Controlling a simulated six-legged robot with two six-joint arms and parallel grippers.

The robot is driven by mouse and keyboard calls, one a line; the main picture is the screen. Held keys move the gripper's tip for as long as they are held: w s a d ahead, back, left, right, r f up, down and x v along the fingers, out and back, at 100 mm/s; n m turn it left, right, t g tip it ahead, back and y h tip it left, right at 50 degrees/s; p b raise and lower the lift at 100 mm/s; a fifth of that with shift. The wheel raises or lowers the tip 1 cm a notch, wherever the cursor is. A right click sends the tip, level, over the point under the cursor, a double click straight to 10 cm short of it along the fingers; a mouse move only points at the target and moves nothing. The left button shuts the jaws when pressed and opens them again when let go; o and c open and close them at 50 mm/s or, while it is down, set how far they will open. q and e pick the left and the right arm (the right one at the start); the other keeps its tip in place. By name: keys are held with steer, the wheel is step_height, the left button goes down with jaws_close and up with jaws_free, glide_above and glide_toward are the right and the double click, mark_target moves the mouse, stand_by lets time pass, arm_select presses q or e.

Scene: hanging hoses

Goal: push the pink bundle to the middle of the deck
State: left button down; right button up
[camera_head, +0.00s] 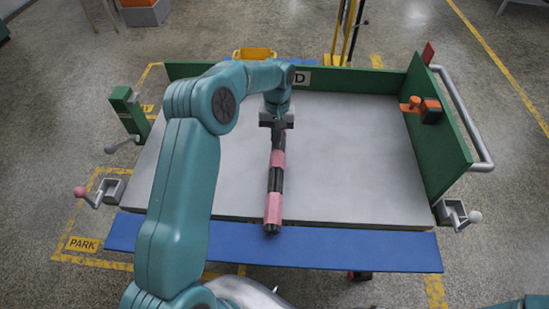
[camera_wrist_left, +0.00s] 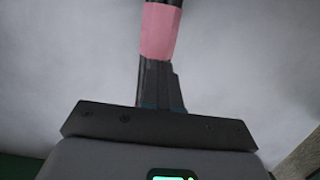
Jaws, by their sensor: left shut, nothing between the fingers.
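The pink bundle (camera_head: 273,205) is a long roll with pink and dark bands. It lies lengthwise on the grey deck (camera_head: 360,160), left of its middle line, and its near end reaches the deck's front edge. My left gripper (camera_head: 278,138) is at the bundle's far end, its dark fingers shut and empty. In the left wrist view, the shut fingers (camera_wrist_left: 158,85) line up with the pink bundle (camera_wrist_left: 160,32); I cannot tell whether they touch it. The fingers hide part of its far end. My right gripper is not in view.
A green back board (camera_head: 350,82) and a green right side wall (camera_head: 440,120) border the deck. An orange fitting (camera_head: 430,108) sits on that wall. A blue strip (camera_head: 370,248) runs along the front. The deck's right half is clear.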

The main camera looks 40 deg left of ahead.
mark_target(274, 167)
arm_select(q)
steer(key=s+d, duration=0.1)
steer(key=s, duration=0.1)
steer(key=s+d, duration=0.1)
steer(key=s, duration=0.1)
steer(key=s+d, duration=0.1)
steer(key=shift+s+d+p, duration=0.2)
steer(key=shift+s+p, duration=0.15)
steer(key=shift+s, duration=0.05)
steer(key=shift+s+f+p, duration=0.1)
steer(key=shift+f+p, duration=0.15)
steer(key=shift+p, duration=0.15)
steer(key=shift+f+b, duration=0.55)
steer(key=shift+d, duration=0.1)
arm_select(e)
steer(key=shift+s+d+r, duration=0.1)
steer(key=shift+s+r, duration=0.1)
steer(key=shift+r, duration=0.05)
arm_select(q)
steer(key=shift+s+f, duration=0.1)
